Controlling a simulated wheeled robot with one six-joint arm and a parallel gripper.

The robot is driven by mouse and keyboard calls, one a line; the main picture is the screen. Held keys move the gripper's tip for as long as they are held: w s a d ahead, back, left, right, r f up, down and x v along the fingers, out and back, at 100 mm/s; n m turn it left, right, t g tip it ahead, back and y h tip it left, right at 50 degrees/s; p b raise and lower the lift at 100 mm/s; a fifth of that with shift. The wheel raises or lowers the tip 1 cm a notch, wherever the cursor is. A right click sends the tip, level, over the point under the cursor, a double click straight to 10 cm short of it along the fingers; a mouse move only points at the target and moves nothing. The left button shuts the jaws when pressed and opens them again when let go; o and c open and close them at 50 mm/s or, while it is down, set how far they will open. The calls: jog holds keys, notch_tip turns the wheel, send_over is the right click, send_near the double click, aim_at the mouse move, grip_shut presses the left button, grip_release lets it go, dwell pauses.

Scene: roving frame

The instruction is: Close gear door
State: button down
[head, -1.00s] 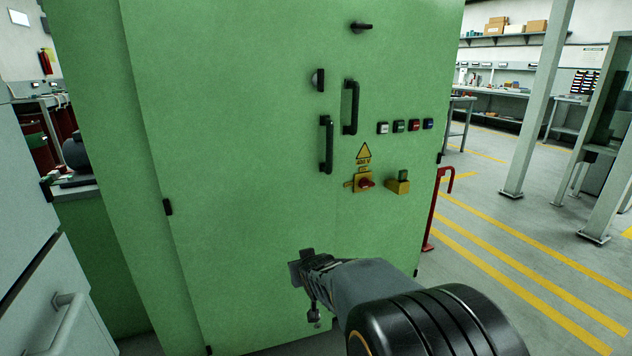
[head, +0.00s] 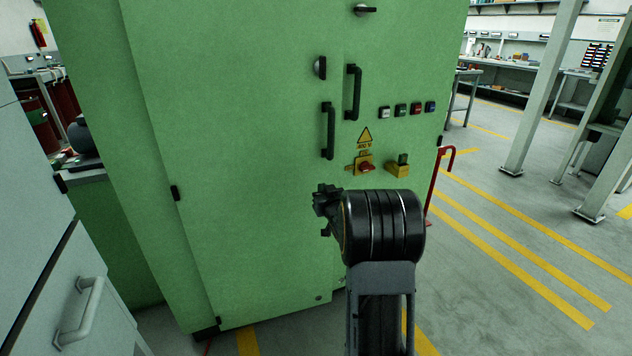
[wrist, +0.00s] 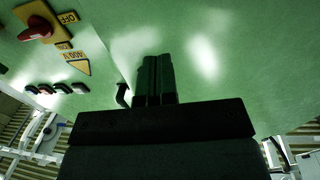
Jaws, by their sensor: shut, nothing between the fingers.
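The green cabinet has a left door leaf (head: 235,200) with a black bar handle (head: 328,130), and a right-hand part with another black handle (head: 353,92). The left handle sits lower in the picture than the right one. A step shows between the two green surfaces in the wrist view, but I cannot tell how far the leaf stands ajar. My gripper (head: 325,206) is in front of the leaf, below the handles. In the wrist view my gripper's fingers (wrist: 155,62) are together and empty, pointing at the green panel (wrist: 210,55); contact cannot be told.
A red switch on a yellow plate (head: 364,166), a yellow box (head: 398,170) and several push buttons (head: 400,110) are on the cabinet's right part. A grey cabinet (head: 75,290) is close on the left. A red rail (head: 437,185) stands right. Open floor (head: 520,230) lies beyond.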

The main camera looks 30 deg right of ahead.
aim_at(314, 176)
jog(key=x, duration=0.6)
jog(key=shift+w, duration=0.4)
